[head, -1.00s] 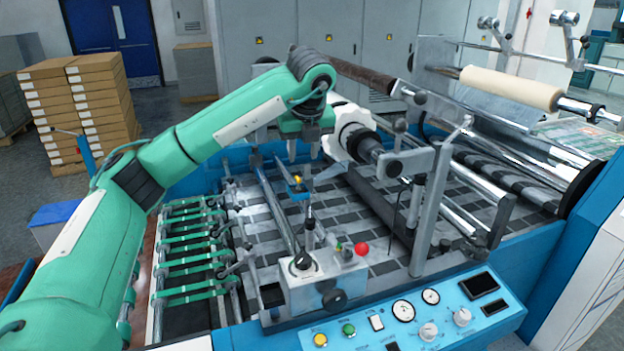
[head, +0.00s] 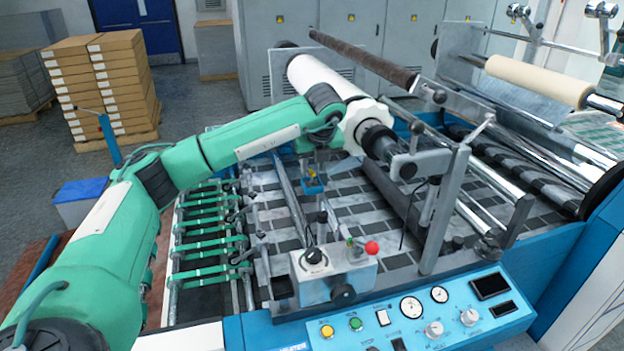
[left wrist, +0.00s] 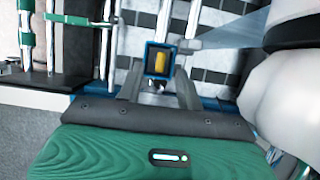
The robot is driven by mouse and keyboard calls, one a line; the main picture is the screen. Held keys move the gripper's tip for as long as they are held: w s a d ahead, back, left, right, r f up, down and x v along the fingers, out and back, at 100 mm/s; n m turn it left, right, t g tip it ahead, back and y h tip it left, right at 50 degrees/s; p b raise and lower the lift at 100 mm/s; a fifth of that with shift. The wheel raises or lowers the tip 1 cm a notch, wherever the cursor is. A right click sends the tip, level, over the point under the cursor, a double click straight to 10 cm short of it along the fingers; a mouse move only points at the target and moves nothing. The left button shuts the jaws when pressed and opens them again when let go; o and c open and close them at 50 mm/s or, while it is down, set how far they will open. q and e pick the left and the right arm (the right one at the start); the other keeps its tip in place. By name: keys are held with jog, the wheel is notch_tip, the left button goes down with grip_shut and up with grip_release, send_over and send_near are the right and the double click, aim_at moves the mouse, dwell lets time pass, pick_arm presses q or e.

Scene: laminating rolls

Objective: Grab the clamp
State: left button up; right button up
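A small blue piece with a yellow centre, which looks like the clamp (head: 312,186), sits at the top of an upright post above the feed table of the machine. My left gripper (head: 314,168) points down just above it, and its wrist is beside the white roll's end. In the left wrist view the clamp (left wrist: 158,62) lies between the two grey fingers of my left gripper (left wrist: 160,80). The fingers are spread apart, and I see no clear contact with the clamp. My right gripper is not in view.
A large white roll (head: 308,74) on a shaft stands close beside my left wrist. A control box with a red knob (head: 372,248) is in front of the clamp. Green belts (head: 212,240) run at the left, and a blue control panel (head: 455,310) edges the front.

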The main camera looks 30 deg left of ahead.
aim_at(312, 172)
pick_arm(q)
jog(key=p+x, duration=0.1)
jog(key=x, duration=0.2)
jog(key=shift+w+a+f, duration=0.1)
jog(key=shift+f, duration=0.2)
jog(key=c, duration=0.7)
grip_shut()
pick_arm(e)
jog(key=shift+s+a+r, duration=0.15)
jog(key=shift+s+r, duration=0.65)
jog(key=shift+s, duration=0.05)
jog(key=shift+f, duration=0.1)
